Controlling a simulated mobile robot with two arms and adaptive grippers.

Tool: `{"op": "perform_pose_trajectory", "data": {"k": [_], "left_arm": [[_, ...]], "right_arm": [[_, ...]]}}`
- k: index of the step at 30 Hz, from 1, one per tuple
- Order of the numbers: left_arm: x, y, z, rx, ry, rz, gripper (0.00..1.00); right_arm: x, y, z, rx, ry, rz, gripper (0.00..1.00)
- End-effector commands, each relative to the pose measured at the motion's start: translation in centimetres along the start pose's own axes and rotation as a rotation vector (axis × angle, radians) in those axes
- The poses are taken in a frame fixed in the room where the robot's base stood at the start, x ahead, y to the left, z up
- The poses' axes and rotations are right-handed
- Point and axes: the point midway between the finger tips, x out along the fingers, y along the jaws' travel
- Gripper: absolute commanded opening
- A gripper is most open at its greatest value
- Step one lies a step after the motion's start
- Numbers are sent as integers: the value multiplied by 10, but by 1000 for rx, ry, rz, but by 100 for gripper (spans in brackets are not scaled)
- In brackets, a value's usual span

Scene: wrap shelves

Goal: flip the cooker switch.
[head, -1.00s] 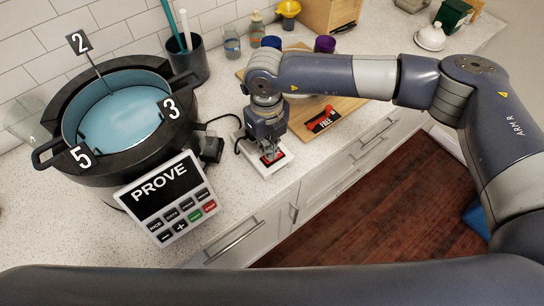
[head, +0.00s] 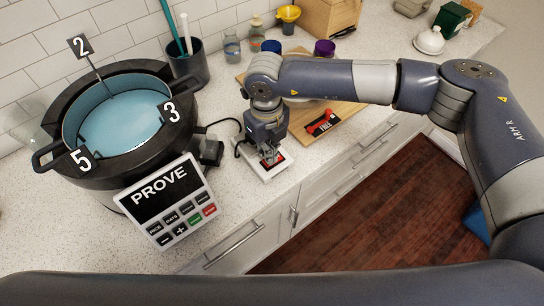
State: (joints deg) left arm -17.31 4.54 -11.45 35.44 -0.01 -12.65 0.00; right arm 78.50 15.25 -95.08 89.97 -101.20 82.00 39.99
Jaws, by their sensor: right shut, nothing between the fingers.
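The cooker switch (head: 263,172) is a white box with a red part on top, standing on the counter right of the cooker. A dark cable runs from it. My right gripper (head: 270,158) is shut and empty, pointing down at the red part. Its fingertips are at or just above the red part; I cannot tell if they touch. The gripper hides part of the switch. The black cooker (head: 105,171) holds a light blue pot, and its front panel (head: 167,199) reads PROVE. My left gripper is not in view.
A small black plug box (head: 211,152) sits between cooker and switch. Drawers run below the counter edge.

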Motion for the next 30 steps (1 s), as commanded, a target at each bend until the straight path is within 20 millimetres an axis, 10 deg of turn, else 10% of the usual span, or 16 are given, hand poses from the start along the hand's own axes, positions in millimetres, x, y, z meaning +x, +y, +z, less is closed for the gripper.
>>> {"op": "perform_pose_trajectory", "data": {"k": [30], "left_arm": [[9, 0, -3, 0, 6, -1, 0]], "right_arm": [[9, 0, 0, 0, 0, 0, 0]]}}
